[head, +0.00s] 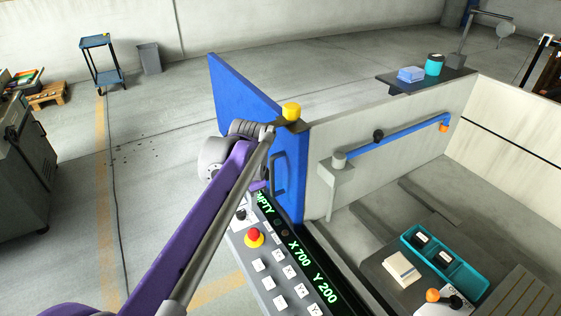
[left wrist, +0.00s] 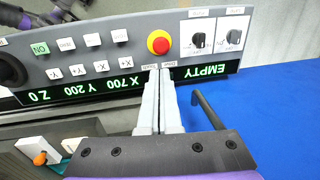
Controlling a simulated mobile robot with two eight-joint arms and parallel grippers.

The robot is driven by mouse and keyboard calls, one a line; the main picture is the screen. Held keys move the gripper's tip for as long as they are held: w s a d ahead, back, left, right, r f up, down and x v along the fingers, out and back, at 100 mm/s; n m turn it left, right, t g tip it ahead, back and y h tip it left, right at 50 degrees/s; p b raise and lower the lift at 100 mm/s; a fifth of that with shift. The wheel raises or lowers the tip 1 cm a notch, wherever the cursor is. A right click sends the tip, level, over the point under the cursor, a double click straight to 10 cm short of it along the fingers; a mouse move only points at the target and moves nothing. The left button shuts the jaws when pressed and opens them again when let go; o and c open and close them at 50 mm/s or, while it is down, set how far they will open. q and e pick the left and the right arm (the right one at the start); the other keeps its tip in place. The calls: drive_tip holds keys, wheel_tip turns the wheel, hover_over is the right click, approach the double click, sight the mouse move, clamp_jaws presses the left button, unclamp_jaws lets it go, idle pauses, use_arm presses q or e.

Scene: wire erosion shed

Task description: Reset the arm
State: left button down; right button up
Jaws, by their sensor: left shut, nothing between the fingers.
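My left arm (head: 200,225) reaches in from the lower left of the head view, its purple and grey links ending above the machine's control panel (head: 262,262). My left gripper (left wrist: 160,74) is shut and empty in the left wrist view. Its fingertips point at the panel, close to the red emergency button (left wrist: 159,42); whether they touch the panel I cannot tell. In the head view the arm partly hides the gripper. The panel display reads EMPTY and X 700 Y 200, and the wrist view also shows Z 0. My right gripper is not in view.
A blue door (head: 240,95) with a dark handle (head: 277,175) stands beside the panel. Right of it, the grey-walled tank holds a blue bar (head: 400,138) and a teal tray (head: 445,262). A blue trolley (head: 100,62) stands far left. The floor between is mostly clear.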

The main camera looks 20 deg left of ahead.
use_arm(q)
drive_tip(key=s+d+f+n+t, duration=0.2)
drive_tip(key=s+d+f+n, duration=0.1)
drive_tip(key=s, duration=0.7)
drive_tip(key=s+d+f+n+t+h+p, duration=0.1)
drive_tip(key=s+d+f+n+t, duration=0.1)
drive_tip(key=s+d+f+n, duration=0.2)
drive_tip(key=s+f+n, duration=0.1)
drive_tip(key=s+f, duration=0.2)
drive_tip(key=s, duration=0.4)
drive_tip(key=shift+d, duration=0.3)
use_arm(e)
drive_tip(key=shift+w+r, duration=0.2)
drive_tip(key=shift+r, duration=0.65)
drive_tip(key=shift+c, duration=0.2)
